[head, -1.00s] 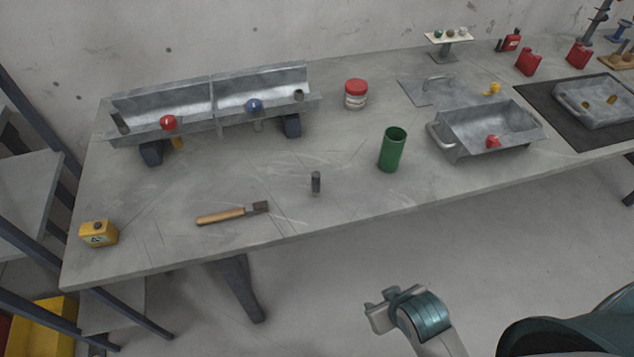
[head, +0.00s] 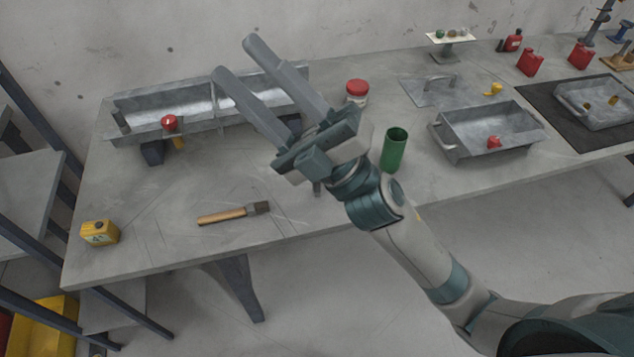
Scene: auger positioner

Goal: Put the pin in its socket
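A small dark grey upright cylinder (head: 316,188), likely the pin, stands on the table; only its lower part shows below my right gripper. My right gripper (head: 234,58) is open and empty. Its two long fingers are spread and point up and left, in front of the metal trough (head: 140,110) at the back. The trough's right part, with the blue knob and a small dark fitting seen earlier, is mostly hidden behind the fingers. I cannot tell which part is the socket. A red knob (head: 169,122) shows on the trough's front. My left gripper is not in view.
A green cup (head: 394,150) stands just right of my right gripper, with a red-lidded jar (head: 357,92) behind. A metal tray (head: 490,132) sits to the right. The front-left table is mostly clear.

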